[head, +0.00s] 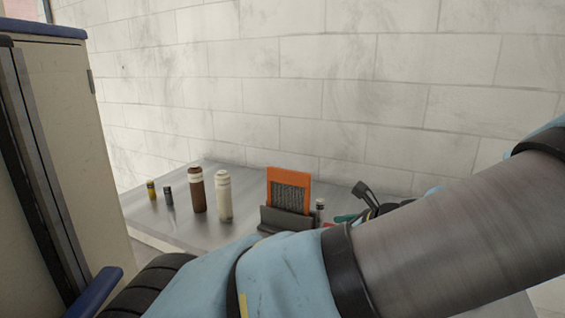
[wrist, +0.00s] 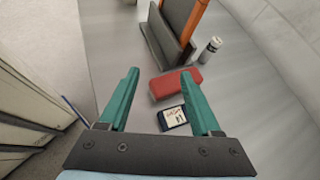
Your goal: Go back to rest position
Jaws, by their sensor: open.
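My gripper (wrist: 160,72) shows in the wrist view with its two teal fingers spread apart. It is open, and nothing is held between the fingers. It hangs over the metal table (wrist: 245,110), with a red block (wrist: 176,83) and a small dark item with a white label (wrist: 173,117) showing between or just past the fingers. In the head view my blue and grey arm crosses the lower right and hides most of the gripper; a bit of teal shows by the table (head: 344,218).
A dark stand (head: 287,219) holds an orange-framed panel (head: 289,175). A small white, black-capped bottle (wrist: 209,50) is beside it. Brown (head: 197,190) and cream (head: 223,196) bottles and two small bottles (head: 151,190) (head: 168,195) stand left. A beige cabinet (head: 75,110) is at far left; a wall is behind.

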